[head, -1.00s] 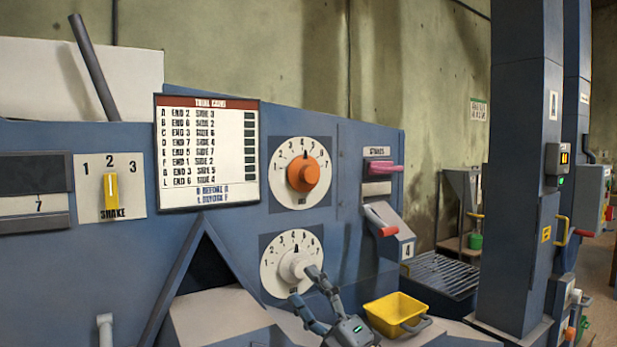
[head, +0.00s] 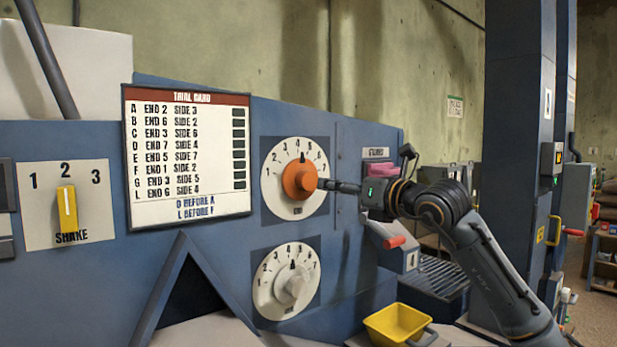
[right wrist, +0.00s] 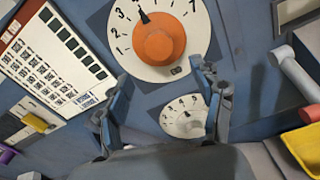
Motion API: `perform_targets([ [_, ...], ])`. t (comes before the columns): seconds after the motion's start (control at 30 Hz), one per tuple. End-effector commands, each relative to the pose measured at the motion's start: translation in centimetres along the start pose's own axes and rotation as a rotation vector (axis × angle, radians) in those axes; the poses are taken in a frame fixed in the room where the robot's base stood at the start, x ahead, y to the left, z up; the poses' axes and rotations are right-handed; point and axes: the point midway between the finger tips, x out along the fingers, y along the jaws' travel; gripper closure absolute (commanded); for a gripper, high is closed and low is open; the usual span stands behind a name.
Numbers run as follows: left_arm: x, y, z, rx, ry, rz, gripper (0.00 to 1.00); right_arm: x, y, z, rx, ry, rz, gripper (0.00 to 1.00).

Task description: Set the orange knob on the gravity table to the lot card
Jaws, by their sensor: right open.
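The orange knob (head: 299,180) sits on the upper white dial marked END, its black pointer up near 4. My right gripper (head: 334,186) is just right of the knob in the head view. In the right wrist view its two fingers (right wrist: 165,95) are spread and empty, with the orange knob (right wrist: 159,42) ahead between and beyond them. Whether a finger touches the knob I cannot tell. The trial card (head: 187,158) lists lettered lots with END and SIDE numbers; row L reads END 6, SIDE 4. Its footer reads D before A, L before F. My left gripper is out of view.
The lower white knob (head: 292,287) is below, its pointer near 4. A yellow SHAKE lever (head: 67,209) stands at 2. A red-tipped handle (head: 394,242), a yellow bin (head: 397,324) and a blue column (head: 518,160) are on the right.

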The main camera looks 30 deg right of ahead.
Motion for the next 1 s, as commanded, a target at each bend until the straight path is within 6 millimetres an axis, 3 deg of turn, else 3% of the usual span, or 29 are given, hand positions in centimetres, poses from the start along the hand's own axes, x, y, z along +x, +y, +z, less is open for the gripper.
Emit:
perform_targets([
  [0.03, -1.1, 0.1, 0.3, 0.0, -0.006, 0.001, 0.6, 1.2, 0.2, 0.5, 0.006, 0.001, 0.003, 0.33],
  [0.3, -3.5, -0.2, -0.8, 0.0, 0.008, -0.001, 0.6, 6.9, 0.2, 0.4, 0.005, 0.001, 0.003, 0.33],
  [0.5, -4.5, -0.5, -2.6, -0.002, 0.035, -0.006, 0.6, 9.5, 0.2, 0.2, 0.003, 0.0, 0.004, 0.33],
  [0.9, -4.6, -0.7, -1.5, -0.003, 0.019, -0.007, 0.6, 10.4, 0.1, 0.0, 0.0, -0.001, 0.003, 0.33],
  [0.93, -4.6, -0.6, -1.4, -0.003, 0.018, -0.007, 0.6, 10.4, 0.1, 0.0, 0.0, -0.001, 0.003, 0.35],
  [1.0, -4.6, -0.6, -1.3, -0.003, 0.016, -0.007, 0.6, 10.3, 0.1, 0.0, 0.0, -0.001, 0.003, 0.49],
])
